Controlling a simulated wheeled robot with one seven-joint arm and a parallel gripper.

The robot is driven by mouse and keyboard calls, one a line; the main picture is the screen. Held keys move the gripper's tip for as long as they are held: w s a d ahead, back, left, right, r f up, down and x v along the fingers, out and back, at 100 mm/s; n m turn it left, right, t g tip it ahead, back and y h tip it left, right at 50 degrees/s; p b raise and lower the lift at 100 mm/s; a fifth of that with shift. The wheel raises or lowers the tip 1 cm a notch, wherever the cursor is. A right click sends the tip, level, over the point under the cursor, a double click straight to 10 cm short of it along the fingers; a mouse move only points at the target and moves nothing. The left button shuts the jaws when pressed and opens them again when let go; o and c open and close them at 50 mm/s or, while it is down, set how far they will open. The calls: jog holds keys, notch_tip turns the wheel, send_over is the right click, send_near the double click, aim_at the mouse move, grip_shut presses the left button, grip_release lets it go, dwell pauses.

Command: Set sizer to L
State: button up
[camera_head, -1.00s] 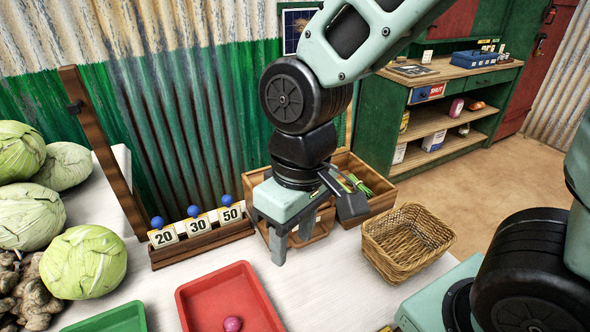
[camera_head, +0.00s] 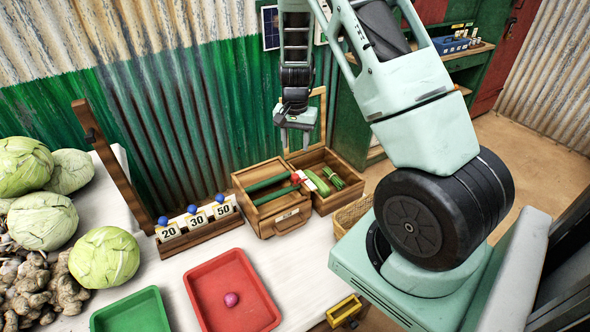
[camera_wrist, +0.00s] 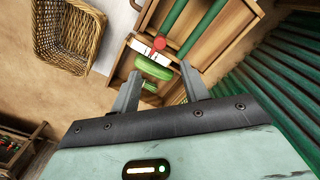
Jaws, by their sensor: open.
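The sizer looks to be the wooden box (camera_head: 290,222) with two green bars (camera_head: 268,190) across its top. A red knob (camera_head: 296,178) sits by a small white plate (camera_head: 306,175) at the bars' right end. In the wrist view the red knob (camera_wrist: 158,43) and white plate (camera_wrist: 146,52) show just beyond my fingertips; any letters are too small to read. My gripper (camera_head: 295,140) is open and empty, pointing down above and behind the boxes, apart from the knob. It also shows open in the wrist view (camera_wrist: 160,88).
A second wooden box with green vegetables (camera_head: 335,180) adjoins the sizer. A wicker basket (camera_head: 350,214) is partly hidden behind my arm. A number rack (camera_head: 198,235), red tray (camera_head: 250,308), green tray (camera_head: 145,315) and cabbages (camera_head: 105,257) stand on the white counter.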

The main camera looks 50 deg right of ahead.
aim_at(295, 175)
notch_tip(295, 175, down, 12)
jog(key=p, duration=0.2)
jog(key=shift+p, duration=0.35)
jog(key=shift+c, duration=0.4)
